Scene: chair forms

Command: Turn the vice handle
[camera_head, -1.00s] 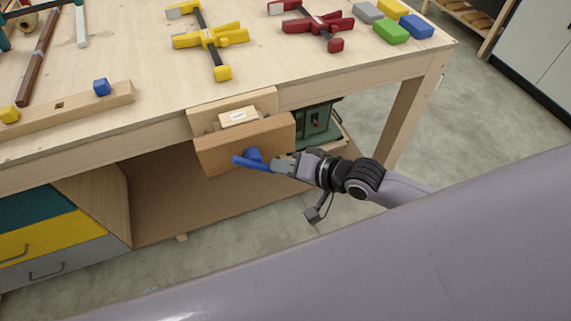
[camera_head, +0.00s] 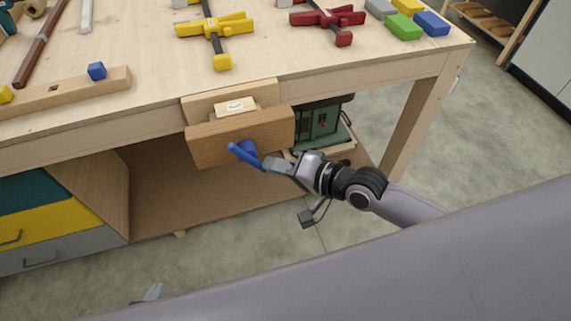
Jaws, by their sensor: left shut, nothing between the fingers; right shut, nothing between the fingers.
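The vice (camera_head: 215,143) is a wooden front jaw on the workbench's front edge, with a small pale labelled block (camera_head: 236,106) behind its top. Its blue handle (camera_head: 240,152) crosses a blue hub on the jaw's face and slants down to the right. My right gripper (camera_head: 270,163) is shut with its fingertips at the handle's lower right end. It holds nothing, and I cannot tell whether it touches the handle. My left gripper (camera_head: 152,292) shows only as a small grey tip at the bottom edge, shut and clear of the vice; the rest is hidden.
The bench top (camera_head: 150,50) bears a yellow clamp (camera_head: 214,28), a red clamp (camera_head: 330,17), coloured blocks and a wooden bar (camera_head: 60,93). A green machine (camera_head: 320,125) stands under the bench behind the vice. Drawers (camera_head: 50,222) stand at left. The floor in front is open.

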